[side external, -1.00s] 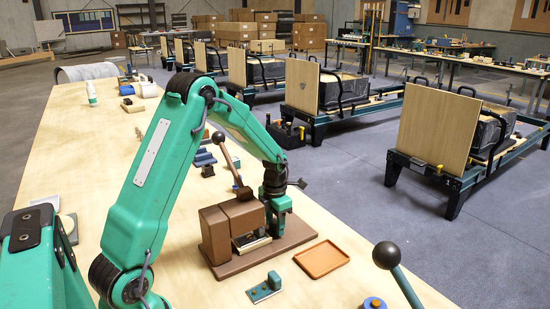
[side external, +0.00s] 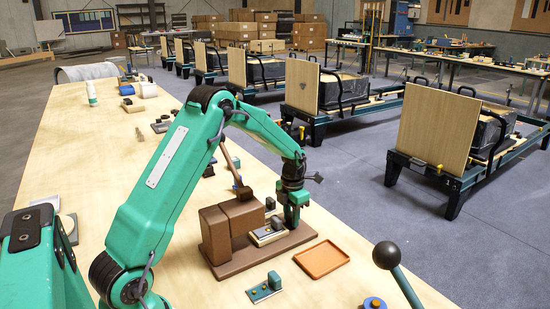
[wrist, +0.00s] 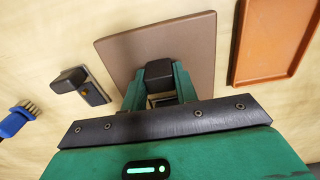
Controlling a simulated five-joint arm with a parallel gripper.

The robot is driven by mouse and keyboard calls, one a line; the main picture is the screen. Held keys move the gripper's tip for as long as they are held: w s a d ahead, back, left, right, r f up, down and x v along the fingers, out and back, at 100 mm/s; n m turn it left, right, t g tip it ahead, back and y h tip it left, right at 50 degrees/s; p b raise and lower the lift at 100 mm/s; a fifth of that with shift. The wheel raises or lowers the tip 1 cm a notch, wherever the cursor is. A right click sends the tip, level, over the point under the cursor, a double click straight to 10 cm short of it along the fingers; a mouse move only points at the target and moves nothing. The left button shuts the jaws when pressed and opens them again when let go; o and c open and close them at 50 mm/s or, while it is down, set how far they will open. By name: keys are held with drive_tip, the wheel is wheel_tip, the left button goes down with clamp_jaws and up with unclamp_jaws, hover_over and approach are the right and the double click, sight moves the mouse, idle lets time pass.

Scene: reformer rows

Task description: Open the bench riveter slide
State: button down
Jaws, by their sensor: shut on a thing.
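The bench riveter (side external: 215,235) is a brown block body on a brown base plate, with a lever rising behind it. Its slide (side external: 265,238), a light plate with dark parts on top, sticks out from the front of the body. My gripper (side external: 292,222) is over the base at the slide's outer end. In the wrist view, the green fingers of my gripper (wrist: 159,85) are shut on a dark block (wrist: 159,70), the slide's handle, with the brown base (wrist: 190,45) beneath. The riveter body and most of the slide are hidden in the wrist view.
An orange tray (side external: 322,259) lies right of the base; it also shows in the wrist view (wrist: 270,45). A small teal plate (side external: 265,288) lies in front. A black ball-topped lever (side external: 387,255) stands at the near right. Several small parts lie farther back on the bench.

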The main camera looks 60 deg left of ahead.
drive_tip(key=shift+w+r, duration=0.1)
drive_tip(key=shift+w, duration=1.8)
drive_tip(key=c, duration=1.1)
unclamp_jaws()
drive_tip(key=shift+s+r, duration=0.1)
wheel_tip(320, 180, up, 8)
drive_tip(key=shift+f, duration=0.2)
